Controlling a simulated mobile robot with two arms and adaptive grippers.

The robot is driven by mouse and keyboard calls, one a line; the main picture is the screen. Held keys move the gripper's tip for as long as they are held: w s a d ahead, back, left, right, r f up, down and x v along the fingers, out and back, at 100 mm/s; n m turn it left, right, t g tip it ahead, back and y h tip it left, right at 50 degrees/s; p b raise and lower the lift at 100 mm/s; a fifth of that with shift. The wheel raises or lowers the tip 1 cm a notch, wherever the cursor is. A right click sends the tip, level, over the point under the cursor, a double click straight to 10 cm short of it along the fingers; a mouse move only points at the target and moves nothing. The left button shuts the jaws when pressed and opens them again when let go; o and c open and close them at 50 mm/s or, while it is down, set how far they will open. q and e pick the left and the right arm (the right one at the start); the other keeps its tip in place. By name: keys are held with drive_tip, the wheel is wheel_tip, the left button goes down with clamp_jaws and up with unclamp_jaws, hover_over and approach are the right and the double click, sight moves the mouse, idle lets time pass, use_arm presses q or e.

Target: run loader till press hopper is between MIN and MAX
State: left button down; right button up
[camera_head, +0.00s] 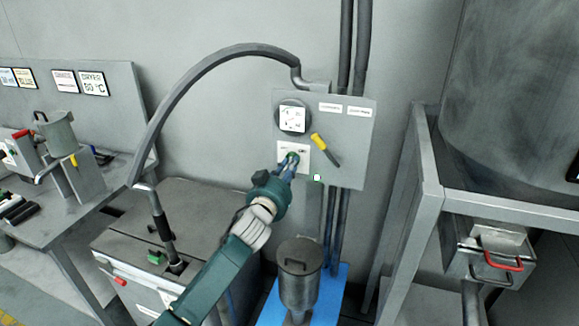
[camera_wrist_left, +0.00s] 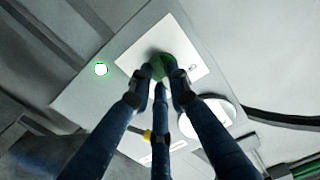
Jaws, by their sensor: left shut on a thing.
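The grey loader control panel (camera_head: 355,140) hangs on the wall. It carries a round gauge (camera_head: 292,118), a yellow-handled lever (camera_head: 319,141) tilted down to the right, and a lit green-white lamp (camera_head: 316,178). My left gripper (camera_head: 289,162) is at the white plate on the panel, its fingers closed around a green knob (camera_wrist_left: 165,66). The lamp also glows in the left wrist view (camera_wrist_left: 100,69). My right gripper is out of view.
A grey lidded bin (camera_head: 150,222) with a hose wand (camera_head: 162,228) stands left of my arm. A hose (camera_head: 190,80) arches to the panel. A bench (camera_head: 60,222) is at far left. A metal frame (camera_head: 430,185) carrying a large vessel (camera_head: 510,100) is at right.

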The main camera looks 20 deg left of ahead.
use_arm(q)
drive_tip(key=shift+f+m+p, duration=0.15)
drive_tip(key=shift+m+p, duration=0.2)
drive_tip(key=shift+m, duration=3.25)
drive_tip(key=c, duration=1.6)
unclamp_jaws()
drive_tip(key=shift+c, duration=0.2)
drive_tip(key=shift+s, duration=0.1)
drive_tip(key=s, duration=1.2)
drive_tip(key=shift+a, duration=0.3)
